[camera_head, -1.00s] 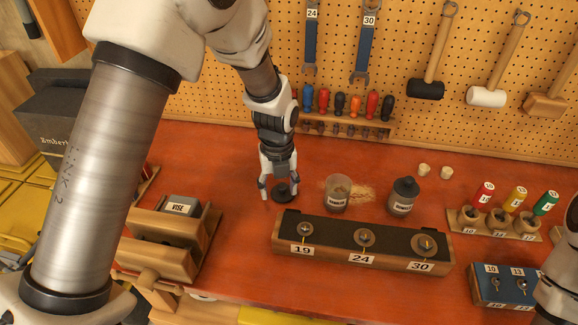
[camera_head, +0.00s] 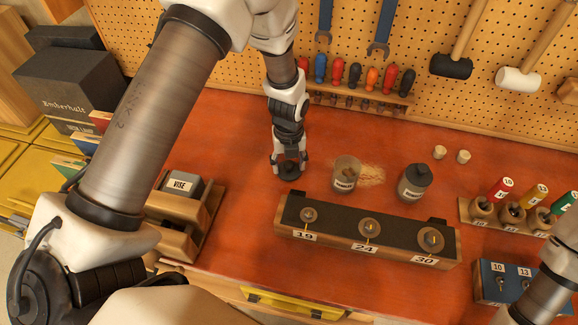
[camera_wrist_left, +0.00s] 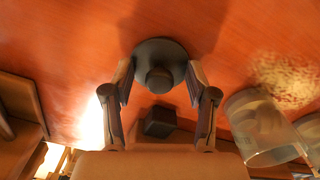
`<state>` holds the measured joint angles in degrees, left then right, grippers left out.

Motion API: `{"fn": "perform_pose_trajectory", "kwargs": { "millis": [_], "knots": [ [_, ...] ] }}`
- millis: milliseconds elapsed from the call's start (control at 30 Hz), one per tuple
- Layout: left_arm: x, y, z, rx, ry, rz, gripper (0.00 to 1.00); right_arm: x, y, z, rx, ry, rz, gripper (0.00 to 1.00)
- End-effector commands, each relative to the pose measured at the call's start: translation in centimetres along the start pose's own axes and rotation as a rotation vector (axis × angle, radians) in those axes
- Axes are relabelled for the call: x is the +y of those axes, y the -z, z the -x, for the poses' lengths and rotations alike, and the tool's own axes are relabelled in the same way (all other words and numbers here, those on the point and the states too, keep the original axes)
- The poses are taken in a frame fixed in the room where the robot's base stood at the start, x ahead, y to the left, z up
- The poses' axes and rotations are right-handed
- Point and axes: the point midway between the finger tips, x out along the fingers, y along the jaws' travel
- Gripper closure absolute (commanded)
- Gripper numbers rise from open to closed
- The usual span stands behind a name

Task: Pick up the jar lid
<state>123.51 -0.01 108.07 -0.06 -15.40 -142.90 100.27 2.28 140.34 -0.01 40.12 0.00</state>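The jar lid (camera_head: 291,172) is a dark round disc with a knob, lying on the red-orange bench left of the open clear jar (camera_head: 345,176). My left gripper (camera_head: 290,166) points down over it. In the left wrist view the lid (camera_wrist_left: 160,52) shows between the two spread fingertips of the left gripper (camera_wrist_left: 160,82), one on each side, with its knob towards the camera. The fingers look open; whether they touch the rim I cannot tell. My right gripper is out of view; only part of that arm shows at the lower right.
A dark lidded jar (camera_head: 413,184) stands right of the clear jar, which also shows in the wrist view (camera_wrist_left: 262,128). A long socket block (camera_head: 370,255) marked 19, 24, 30 lies in front. A wooden vise (camera_head: 185,220) stands left. Screwdrivers (camera_head: 355,76) hang behind.

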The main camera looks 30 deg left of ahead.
Motion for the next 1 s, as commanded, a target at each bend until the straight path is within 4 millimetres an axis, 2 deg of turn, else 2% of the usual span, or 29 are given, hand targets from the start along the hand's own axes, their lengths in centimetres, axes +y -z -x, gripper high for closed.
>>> {"fn": "perform_pose_trajectory", "kwargs": {
  "millis": [33, 100, 200, 533, 667, 767, 1000],
  "knots": [
    [0.0, 0.0, 0.0, 0.000, 0.000, 0.000, 0.46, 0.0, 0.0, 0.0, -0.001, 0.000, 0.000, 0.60],
    [0.0, 0.0, 0.0, 0.000, 0.000, 0.000, 0.71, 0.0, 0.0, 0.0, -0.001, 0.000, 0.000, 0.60],
    [0.0, 0.0, 0.0, 0.000, 0.000, 0.000, 1.00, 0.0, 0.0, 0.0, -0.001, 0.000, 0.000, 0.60],
    [0.0, 0.0, 0.0, 0.000, 0.000, 0.000, 1.00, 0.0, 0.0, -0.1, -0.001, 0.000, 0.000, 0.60],
    [-0.1, -0.1, 0.6, -0.001, 0.001, 0.000, 1.00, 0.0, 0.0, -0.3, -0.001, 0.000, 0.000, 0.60],
    [-0.1, -0.1, 1.9, -0.003, 0.002, 0.000, 1.00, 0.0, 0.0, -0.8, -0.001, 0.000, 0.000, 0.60],
    [-0.1, -0.1, 7.0, -0.004, 0.003, 0.000, 1.00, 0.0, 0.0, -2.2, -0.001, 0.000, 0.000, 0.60]
  ]
}}
